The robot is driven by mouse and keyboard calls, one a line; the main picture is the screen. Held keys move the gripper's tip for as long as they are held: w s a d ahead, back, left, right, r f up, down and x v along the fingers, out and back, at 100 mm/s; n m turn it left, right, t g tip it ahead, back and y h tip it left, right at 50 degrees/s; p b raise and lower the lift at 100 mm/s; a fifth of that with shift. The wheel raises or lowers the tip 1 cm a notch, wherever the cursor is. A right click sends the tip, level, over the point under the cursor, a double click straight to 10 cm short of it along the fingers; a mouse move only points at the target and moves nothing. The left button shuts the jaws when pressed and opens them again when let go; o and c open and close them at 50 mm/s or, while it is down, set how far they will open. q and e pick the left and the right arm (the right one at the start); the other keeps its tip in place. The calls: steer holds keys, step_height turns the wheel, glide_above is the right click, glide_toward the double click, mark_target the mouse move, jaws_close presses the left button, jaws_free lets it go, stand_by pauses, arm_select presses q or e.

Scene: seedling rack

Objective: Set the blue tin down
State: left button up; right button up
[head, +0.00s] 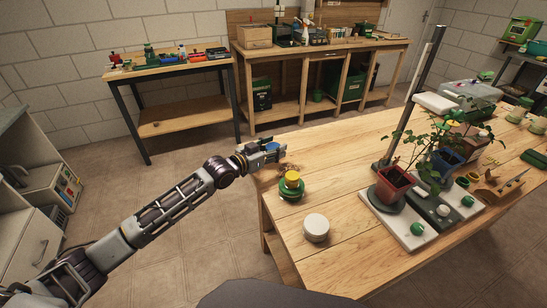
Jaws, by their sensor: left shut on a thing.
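My left gripper (276,154) is at the far left corner of the wooden table (340,155), with its arm coming in from the left. It is shut on the blue tin (269,146), of which only a small blue part shows between the fingers. I cannot tell whether the tin touches the tabletop or is held just above it. My right gripper is not in view.
A green and yellow container (291,186) stands just in front of my left gripper, and a white round lid (316,227) is nearer. A potted seedling (393,185) stands on a white board (400,229) to the right. Bare wood lies between.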

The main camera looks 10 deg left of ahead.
arm_select(q)
steer(key=shift+f, duration=0.6)
step_height(320, 180, down, 2)
steer(key=shift+f+b, duration=0.15)
steer(key=shift+b, duration=0.2)
steer(key=shift+f, duration=0.2)
steer(key=o, duration=1)
steer(key=shift+o, duration=0.2)
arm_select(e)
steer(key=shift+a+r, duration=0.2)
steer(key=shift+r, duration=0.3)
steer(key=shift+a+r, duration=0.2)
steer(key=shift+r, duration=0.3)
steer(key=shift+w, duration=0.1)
